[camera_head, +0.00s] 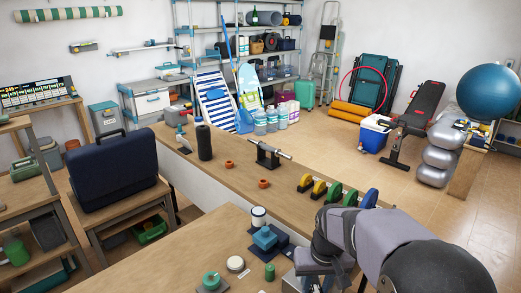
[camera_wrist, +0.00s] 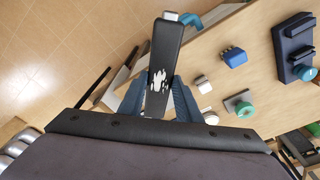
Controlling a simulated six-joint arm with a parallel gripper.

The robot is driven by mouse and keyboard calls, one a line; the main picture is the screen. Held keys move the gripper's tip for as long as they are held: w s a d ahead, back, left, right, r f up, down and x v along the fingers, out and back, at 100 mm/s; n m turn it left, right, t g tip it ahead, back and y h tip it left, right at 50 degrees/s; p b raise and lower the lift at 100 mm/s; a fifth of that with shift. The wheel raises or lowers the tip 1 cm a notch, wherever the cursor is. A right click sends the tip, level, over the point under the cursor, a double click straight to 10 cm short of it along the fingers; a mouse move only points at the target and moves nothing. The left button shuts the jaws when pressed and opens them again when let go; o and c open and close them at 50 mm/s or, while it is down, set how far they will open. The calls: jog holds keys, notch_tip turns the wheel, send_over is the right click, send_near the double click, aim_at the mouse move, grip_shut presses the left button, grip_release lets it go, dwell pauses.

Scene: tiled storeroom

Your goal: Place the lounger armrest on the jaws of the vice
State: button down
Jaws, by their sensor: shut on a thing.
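The lounger armrest (camera_wrist: 164,48), a long dark bar with a worn white patch, is held between the two blue-grey fingers of my gripper (camera_wrist: 158,95) in the wrist view. Its far end points toward the top of the picture. In the head view my gripper (camera_head: 312,278) is low at the right, largely covered by my arm, and the armrest cannot be made out. A teal block on a dark blue base (camera_head: 265,237) on the near bench may be the vice, but I cannot be sure. A teal shape (camera_wrist: 192,18) partly shows beside the armrest's far end.
The near bench also holds a white disc (camera_head: 235,263), a green cylinder (camera_head: 270,272) and a teal ring (camera_head: 211,280). The bench behind carries a dark roll (camera_head: 204,142), a metal device (camera_head: 267,153) and several coloured discs. Bare tiled floor (camera_wrist: 60,50) lies left of the bench in the wrist view.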

aim_at(318, 292)
jog(key=shift+s+d+r+m+p, duration=0.3)
jog(key=shift+s+d+r+p, duration=0.05)
jog(key=shift+s+d+p, duration=0.15)
notch_tip(318, 292, up, 2)
jog(key=p, duration=0.3)
jog(key=shift+a+p, duration=0.1)
jog(key=shift+p, duration=0.2)
notch_tip(318, 292, up, 8)
jog(key=s+p, duration=0.1)
jog(key=p, duration=1.3)
jog(key=shift+s+p, duration=0.3)
jog(key=shift+p, duration=0.1)
